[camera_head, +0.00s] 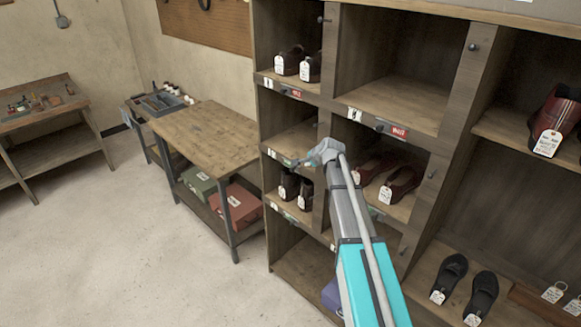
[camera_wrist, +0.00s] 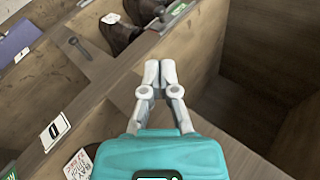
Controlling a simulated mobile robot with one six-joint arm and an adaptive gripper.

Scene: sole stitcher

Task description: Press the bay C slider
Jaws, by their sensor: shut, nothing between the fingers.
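In the wrist view, my gripper (camera_wrist: 160,72) is shut and empty, its two pale fingers together over a wooden divider of the shelf. A slider with a green mark (camera_wrist: 172,10) is at the top, beyond the fingertips and apart from them. In the head view my arm covers the middle of the shelf, and the fingertips cannot be made out. Sliders there include an upper-left red-marked one (camera_head: 290,92) and an upper-middle red-marked one (camera_head: 392,129). The bay letters are too small to read, so I cannot tell which slider is bay C's.
Dark red shoes (camera_head: 404,184) stand in a bay beside my arm. Black shoes (camera_head: 482,296) are in the lower right bay. A label plate (camera_wrist: 55,131) is at the left in the wrist view. A bench (camera_head: 205,130) stands left of the shelf; the floor further left is clear.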

